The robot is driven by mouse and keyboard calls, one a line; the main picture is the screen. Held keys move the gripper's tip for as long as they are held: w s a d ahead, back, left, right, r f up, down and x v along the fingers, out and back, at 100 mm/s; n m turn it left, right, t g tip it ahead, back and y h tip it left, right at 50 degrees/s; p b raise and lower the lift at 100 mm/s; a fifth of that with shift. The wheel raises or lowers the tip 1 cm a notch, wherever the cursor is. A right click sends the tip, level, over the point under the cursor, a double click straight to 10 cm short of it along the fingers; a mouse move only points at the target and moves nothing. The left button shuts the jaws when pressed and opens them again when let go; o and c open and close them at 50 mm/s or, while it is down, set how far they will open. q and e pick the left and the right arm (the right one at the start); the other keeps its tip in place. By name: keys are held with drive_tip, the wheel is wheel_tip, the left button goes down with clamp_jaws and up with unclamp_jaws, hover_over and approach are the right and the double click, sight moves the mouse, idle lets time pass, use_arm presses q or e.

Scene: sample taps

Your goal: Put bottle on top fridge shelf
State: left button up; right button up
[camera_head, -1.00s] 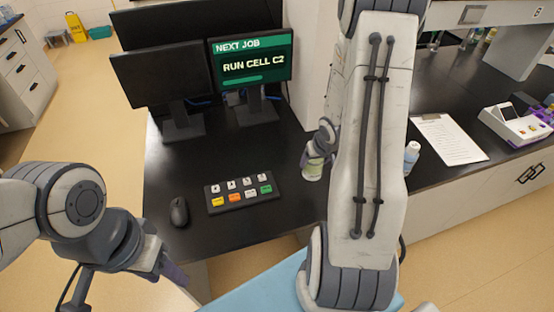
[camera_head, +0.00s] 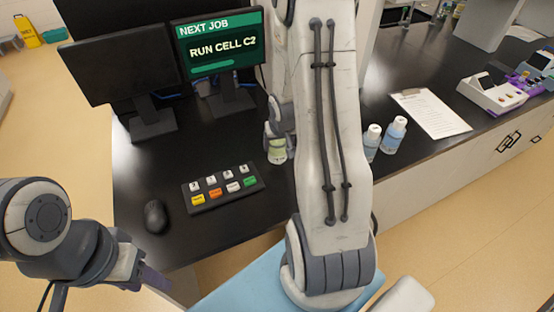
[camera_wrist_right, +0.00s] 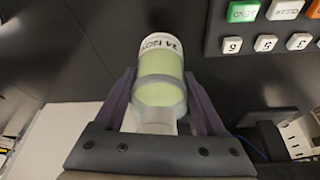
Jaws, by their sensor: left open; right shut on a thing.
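A pale green bottle (camera_head: 277,151) with a white label is held above the black desk, right of the keypad. It also shows in the right wrist view (camera_wrist_right: 160,90), between the two purple fingers. My right gripper (camera_head: 276,133) is shut on this bottle; my own arm partly hides it in the head view. My left gripper (camera_head: 152,279) is low at the left, away from the bottle, and looks empty and open. No fridge or fridge shelf is in view.
A keypad (camera_head: 222,188) and a mouse (camera_head: 156,216) lie on the desk near two monitors (camera_head: 220,50). Two white-capped bottles (camera_head: 393,135) stand right of my arm. A clipboard (camera_head: 430,112) and a white device (camera_head: 490,95) lie beyond them.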

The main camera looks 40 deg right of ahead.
sight(278, 153)
drive_tip(key=shift+a+f, duration=0.1)
drive_tip(key=shift+f, duration=0.35)
drive_tip(key=shift+f+b, duration=0.35)
drive_tip(key=shift+f, duration=1.2)
drive_tip(key=shift+f, duration=0.1)
drive_tip(key=shift+f, duration=0.15)
drive_tip(key=o, duration=1.6)
